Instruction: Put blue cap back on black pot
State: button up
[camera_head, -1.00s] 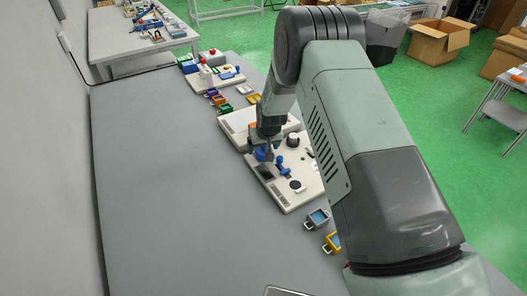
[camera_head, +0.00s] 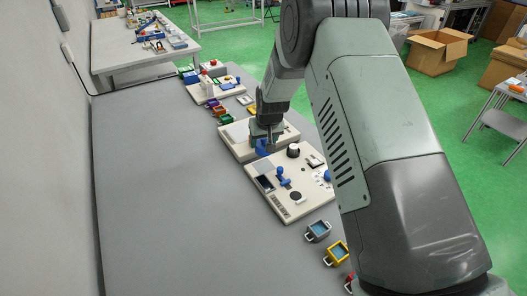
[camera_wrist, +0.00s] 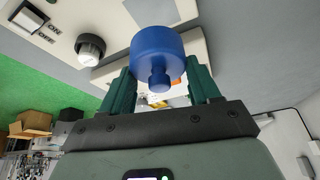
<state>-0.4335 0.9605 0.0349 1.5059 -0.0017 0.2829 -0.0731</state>
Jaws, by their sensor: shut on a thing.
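My gripper (camera_head: 264,140) is shut on a blue cap (camera_wrist: 157,50), a round piece with a small stub, held between the two green fingers in the wrist view. In the head view the cap (camera_head: 262,148) shows below the fingers, by the far-left edge of the near white panel (camera_head: 262,207). A flat black disc (camera_head: 296,196) lies nearer the front. I cannot tell which is the black pot.
The near panel also bears a blue lever (camera_head: 284,181), a dark screen (camera_head: 265,182) and a switch. A second white panel (camera_head: 232,143) stands behind it. The grey table (camera_head: 160,200) is clear at left.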

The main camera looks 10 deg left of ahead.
jog(key=shift+w+d+r, duration=0.25)
jog(key=shift+w+r, duration=0.05)
jog(key=shift+r, duration=0.2)
jog(key=shift+w+d+r, duration=0.25)
jog(key=shift+w+r, duration=0.05)
jog(key=shift+r, duration=0.2)
send_over(294, 146)
jog(key=shift+s+a+f, duration=0.1)
jog(key=shift+a+f, duration=0.25)
jog(key=shift+d+f, duration=0.1)
jog(key=shift+d, duration=0.1)
jog(key=shift+f, duration=3.1)
jog(key=shift+f, duration=0.15)
jog(key=o, duration=1.1)
jog(key=shift+o, duration=0.2)
